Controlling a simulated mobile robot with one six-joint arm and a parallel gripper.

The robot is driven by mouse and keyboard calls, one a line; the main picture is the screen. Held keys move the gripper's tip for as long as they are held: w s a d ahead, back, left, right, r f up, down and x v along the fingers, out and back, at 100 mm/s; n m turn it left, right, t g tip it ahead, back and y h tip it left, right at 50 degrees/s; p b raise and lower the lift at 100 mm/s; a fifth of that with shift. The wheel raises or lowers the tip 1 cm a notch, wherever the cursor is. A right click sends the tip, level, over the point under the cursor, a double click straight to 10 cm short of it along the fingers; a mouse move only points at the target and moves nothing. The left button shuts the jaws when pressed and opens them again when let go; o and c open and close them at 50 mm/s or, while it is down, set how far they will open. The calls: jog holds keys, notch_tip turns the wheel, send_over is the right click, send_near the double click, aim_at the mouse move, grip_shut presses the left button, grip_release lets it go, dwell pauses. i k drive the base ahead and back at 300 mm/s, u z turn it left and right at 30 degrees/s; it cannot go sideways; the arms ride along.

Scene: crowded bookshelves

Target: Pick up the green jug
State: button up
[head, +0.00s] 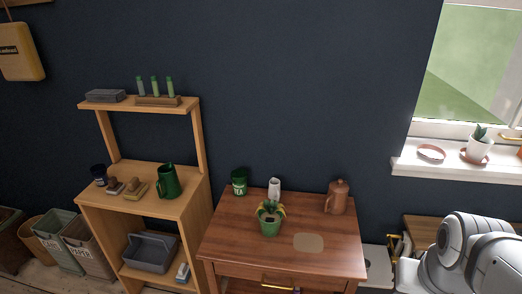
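The green jug (168,182) stands upright on the middle shelf of the light wooden shelf unit (188,206), near its right side, with its handle towards the left. My gripper is not in view. Only a white and grey part of my arm shows at the lower right, far to the right of the jug.
An upper shelf (187,103) is above. The brown table (340,246) to the right holds a green tin (239,182), a potted plant (270,226), a white cup (274,189) and a copper pot (337,198).

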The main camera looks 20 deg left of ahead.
aim_at(171, 188)
jog(key=z, duration=1.7)
jog(key=k, duration=1.9)
jog(key=u, duration=2)
jog(key=i, duration=1.5)
jog(key=u, duration=0.05)
